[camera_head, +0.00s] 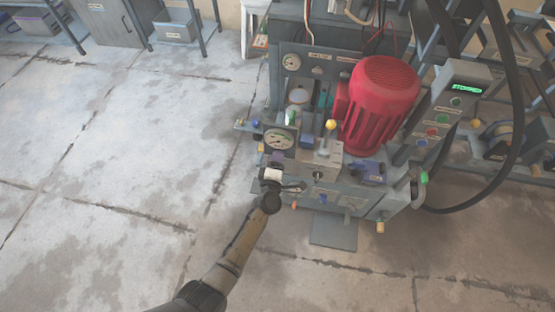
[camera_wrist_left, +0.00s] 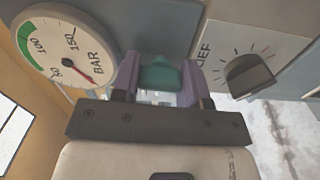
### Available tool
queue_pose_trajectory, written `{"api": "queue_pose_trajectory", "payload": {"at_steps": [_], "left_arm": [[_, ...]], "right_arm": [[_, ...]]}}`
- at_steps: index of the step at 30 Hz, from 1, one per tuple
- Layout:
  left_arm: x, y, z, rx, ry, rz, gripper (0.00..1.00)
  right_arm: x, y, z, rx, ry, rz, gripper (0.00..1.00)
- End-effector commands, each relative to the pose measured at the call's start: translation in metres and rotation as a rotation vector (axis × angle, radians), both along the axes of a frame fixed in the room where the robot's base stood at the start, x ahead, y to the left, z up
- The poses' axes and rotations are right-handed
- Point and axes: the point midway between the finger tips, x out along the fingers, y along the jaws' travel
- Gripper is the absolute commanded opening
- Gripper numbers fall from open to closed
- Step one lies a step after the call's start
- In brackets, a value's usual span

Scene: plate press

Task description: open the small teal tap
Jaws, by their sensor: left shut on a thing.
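The small teal tap (camera_wrist_left: 160,76) shows in the left wrist view, between the two purple fingers of my left gripper (camera_wrist_left: 164,82). The fingers are shut on it, one on each side. Only part of the tap shows; how far it is turned cannot be told. In the head view my left gripper (camera_head: 277,160) reaches the front of the press, just under the round gauge (camera_head: 279,139), and hides the tap. My right gripper is not in view.
The gauge (camera_wrist_left: 65,45) marked BAR is close left of the fingers in the wrist view, and a black knob (camera_wrist_left: 250,75) is close right. The press carries a red motor (camera_head: 380,100), a yellow-topped lever (camera_head: 330,126) and a button panel (camera_head: 445,110). Floor at left is clear.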

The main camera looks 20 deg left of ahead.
Motion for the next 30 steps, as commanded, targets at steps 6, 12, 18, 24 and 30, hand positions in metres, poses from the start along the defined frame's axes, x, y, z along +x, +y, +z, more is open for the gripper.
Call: {"api": "queue_pose_trajectory", "payload": {"at_steps": [6, 12, 18, 24, 30], "left_arm": [[0.0, -0.0005, -0.0002, -0.061, -0.01, -0.001, 0.17], [0.0, -0.0004, -0.0001, -0.083, -0.012, -0.001, 0.17], [-0.0001, -0.0003, 0.0, -0.086, -0.013, -0.001, 0.17], [-0.0001, -0.0002, 0.0, -0.085, -0.013, 0.0, 0.43], [0.0, -0.0001, 0.0001, -0.084, -0.014, 0.0, 0.62]], "right_arm": [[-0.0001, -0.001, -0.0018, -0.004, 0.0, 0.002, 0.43], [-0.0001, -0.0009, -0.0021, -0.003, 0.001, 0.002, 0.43], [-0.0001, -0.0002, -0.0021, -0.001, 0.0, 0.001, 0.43], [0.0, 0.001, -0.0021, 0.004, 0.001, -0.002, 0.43], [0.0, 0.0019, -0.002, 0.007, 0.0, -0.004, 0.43]]}}
